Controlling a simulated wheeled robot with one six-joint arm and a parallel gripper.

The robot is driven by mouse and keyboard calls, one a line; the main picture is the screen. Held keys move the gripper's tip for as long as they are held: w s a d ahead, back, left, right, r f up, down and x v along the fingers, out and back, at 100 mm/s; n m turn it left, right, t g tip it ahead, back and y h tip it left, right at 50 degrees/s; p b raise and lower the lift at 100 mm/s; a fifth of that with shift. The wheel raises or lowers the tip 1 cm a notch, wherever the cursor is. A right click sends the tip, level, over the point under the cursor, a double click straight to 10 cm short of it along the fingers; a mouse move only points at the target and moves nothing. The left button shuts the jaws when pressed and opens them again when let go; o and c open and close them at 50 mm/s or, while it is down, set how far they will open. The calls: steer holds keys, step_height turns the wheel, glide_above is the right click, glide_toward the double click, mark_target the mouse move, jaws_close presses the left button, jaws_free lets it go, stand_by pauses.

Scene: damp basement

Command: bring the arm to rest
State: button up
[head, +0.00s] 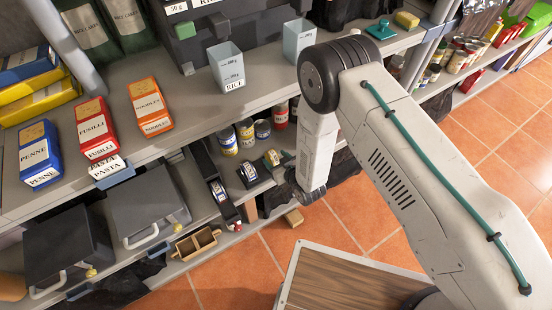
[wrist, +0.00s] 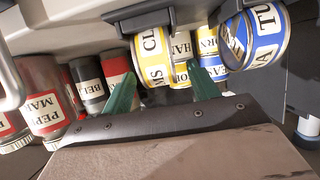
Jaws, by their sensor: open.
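My arm (head: 400,150) reaches from the lower right over to the shelving, its forearm pointing down beside the lower shelf. My gripper (wrist: 162,78) shows in the wrist view as two green fingers, spread apart with nothing seen held between them. A blue and yellow can labelled TU (wrist: 262,38) is at the upper right, and jars labelled PEP (wrist: 45,110) are at the left.
The upper shelf holds a PENNE box (head: 39,155), a FUSILLI box (head: 97,130), a NOODLES box (head: 149,108) and a RICE cup (head: 227,68). Dark bins (head: 145,210) and a small wooden tray (head: 197,243) sit lower left. A wood-topped surface (head: 340,285) is at the bottom. Tiled floor (head: 500,140) is open at right.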

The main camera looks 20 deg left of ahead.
steer(key=v, duration=0.7)
steer(key=s+d+f+g+h, duration=0.4)
steer(key=s+d+g+h, duration=0.1)
steer(key=d+h, duration=0.25)
steer(key=d+r+m+g+h, duration=0.15)
steer(key=d+r, duration=0.35)
steer(key=r, duration=0.5)
steer(key=s+d+r+m+g+h, duration=0.1)
steer(key=d+r+m+g, duration=0.1)
steer(key=d+r, duration=0.6)
steer(key=d+r+m+g+h, duration=0.1)
steer(key=d+r+g, duration=0.15)
steer(key=r, duration=0.85)
steer(key=s+d+r+m+t, duration=0.1)
steer(key=s+d+r, duration=0.4)
steer(key=r, duration=0.3)
steer(key=s+d+r+m+t, duration=0.1)
steer(key=s+d+r+m, duration=0.1)
steer(key=s+d+r, duration=0.3)
steer(key=s+d+r+m+t, duration=0.1)
steer(key=s+d+r, duration=0.4)
steer(key=r, duration=0.8)
steer(key=shift+d+m+t+y, duration=0.4)
steer(key=shift+d+m, duration=0.05)
steer(key=shift+m, duration=0.3)
